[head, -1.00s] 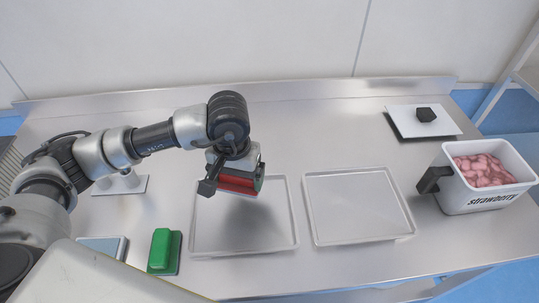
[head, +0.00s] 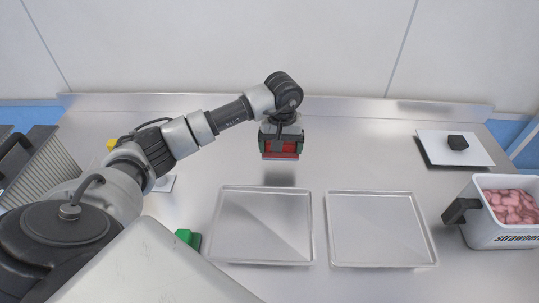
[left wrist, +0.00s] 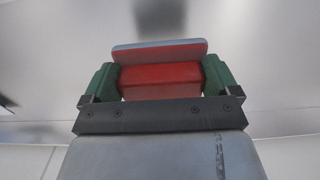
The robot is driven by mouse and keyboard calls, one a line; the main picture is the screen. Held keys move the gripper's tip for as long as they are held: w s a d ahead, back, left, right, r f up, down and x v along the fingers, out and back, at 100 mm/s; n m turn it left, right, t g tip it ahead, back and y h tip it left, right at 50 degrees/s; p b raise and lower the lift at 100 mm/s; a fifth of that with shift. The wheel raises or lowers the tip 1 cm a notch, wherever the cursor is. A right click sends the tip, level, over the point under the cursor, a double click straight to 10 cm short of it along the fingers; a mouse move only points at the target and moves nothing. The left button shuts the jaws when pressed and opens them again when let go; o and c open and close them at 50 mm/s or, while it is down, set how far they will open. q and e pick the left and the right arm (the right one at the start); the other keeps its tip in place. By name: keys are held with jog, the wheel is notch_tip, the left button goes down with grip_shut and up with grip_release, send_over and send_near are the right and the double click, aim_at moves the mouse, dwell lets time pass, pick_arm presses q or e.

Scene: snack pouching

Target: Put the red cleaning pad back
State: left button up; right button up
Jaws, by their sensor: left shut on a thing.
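The red cleaning pad (head: 282,148) is in my left gripper (head: 280,151), held above the table behind the left tray. In the left wrist view the pad (left wrist: 162,78) is a red block with a pale grey-blue layer along its far side. The green fingers of the left gripper (left wrist: 160,80) press on both its ends. A shadow lies on the table below it, so it is apart from the surface. My right gripper is not in view.
Two empty metal trays, left (head: 262,256) and right (head: 380,262), stand side by side in front. A green pad (head: 188,238) is partly hidden by my body. A white board (head: 474,157) with a black block (head: 458,143) and a strawberry bin (head: 492,229) are at right.

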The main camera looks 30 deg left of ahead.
aim_at(270, 152)
pick_arm(q)
jog(key=shift+s+a+f+p, duration=0.15)
jog(key=shift+s+a+f, duration=0.3)
jog(key=shift+a, duration=0.15)
jog(key=shift+s+a+f+p, duration=0.15)
jog(key=shift+s+a+f, duration=0.25)
jog(key=shift+a, duration=0.15)
notch_tip(270, 152, down, 4)
jog(key=shift+r+p, duration=0.1)
jog(key=shift+p, duration=0.65)
jog(key=shift+f, duration=0.3)
jog(key=o, duration=0.7)
jog(key=shift+r, duration=0.15)
notch_tip(270, 152, up, 11)
jog(key=b, duration=0.3)
jog(key=shift+r, duration=0.55)
